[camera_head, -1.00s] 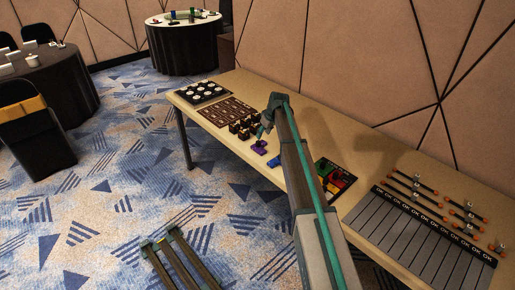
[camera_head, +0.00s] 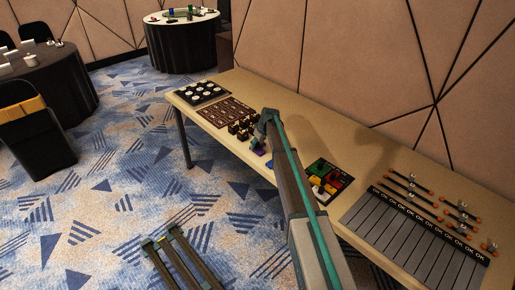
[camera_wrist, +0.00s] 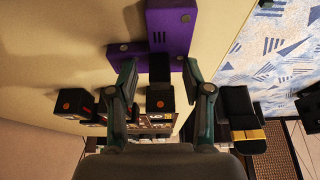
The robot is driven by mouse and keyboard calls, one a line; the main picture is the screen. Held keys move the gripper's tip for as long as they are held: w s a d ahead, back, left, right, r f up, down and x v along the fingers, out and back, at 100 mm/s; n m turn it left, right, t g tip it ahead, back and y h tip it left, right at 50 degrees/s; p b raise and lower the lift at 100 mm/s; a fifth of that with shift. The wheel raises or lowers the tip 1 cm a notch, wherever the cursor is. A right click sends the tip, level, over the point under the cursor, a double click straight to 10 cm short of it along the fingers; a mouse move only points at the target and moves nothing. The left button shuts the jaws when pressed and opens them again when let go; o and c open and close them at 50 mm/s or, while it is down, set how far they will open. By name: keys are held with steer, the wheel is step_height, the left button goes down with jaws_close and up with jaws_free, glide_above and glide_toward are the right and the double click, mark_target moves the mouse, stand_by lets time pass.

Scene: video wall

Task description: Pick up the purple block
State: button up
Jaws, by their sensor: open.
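The purple block (camera_wrist: 170,32) lies on the tabletop, at the top middle of the wrist view. It looks T-shaped, with a stem and a crossbar. In the head view the purple block (camera_head: 257,151) is a small patch, partly hidden by my gripper. My gripper (camera_wrist: 159,70) is open, its two fingertips at the crossbar with part of the purple block between them. Whether they touch it, I cannot tell. In the head view my gripper (camera_head: 261,141) is low over the table's front edge.
Black cubes with orange dots (camera_wrist: 160,101) stand close to the fingers. A blue piece (camera_head: 271,164) is partly behind my arm. A board with coloured blocks (camera_head: 325,178) lies to the right. The long table (camera_head: 300,118) stands against a panelled wall.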

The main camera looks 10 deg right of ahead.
jaws_close()
steer(key=shift+r, duration=0.1)
stand_by(0.3)
